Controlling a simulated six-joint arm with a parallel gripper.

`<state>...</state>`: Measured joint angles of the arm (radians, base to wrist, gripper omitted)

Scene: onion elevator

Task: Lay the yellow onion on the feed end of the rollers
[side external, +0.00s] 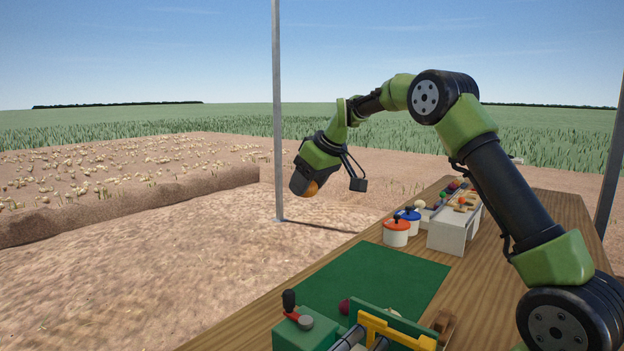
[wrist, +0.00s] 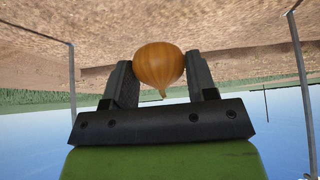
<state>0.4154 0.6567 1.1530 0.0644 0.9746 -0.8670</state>
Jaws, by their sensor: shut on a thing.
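My gripper (side external: 307,185) is shut on the yellow onion (side external: 312,188), high in the air beyond the table's left edge in the side external view. In the wrist view the onion (wrist: 159,65) sits between the two fingers of my gripper (wrist: 160,80), its stem end pointing down in the picture. The rollers (side external: 362,341) show only in part at the bottom edge of the side external view, beside a green housing and a yellow frame. Which end of them is the feed end I cannot tell.
A green mat (side external: 385,277) lies on the wooden table (side external: 262,333). Orange-lidded (side external: 396,233) and blue-lidded (side external: 408,220) pots stand beyond, beside a white rack (side external: 447,236). A metal post (side external: 277,120) stands near my gripper.

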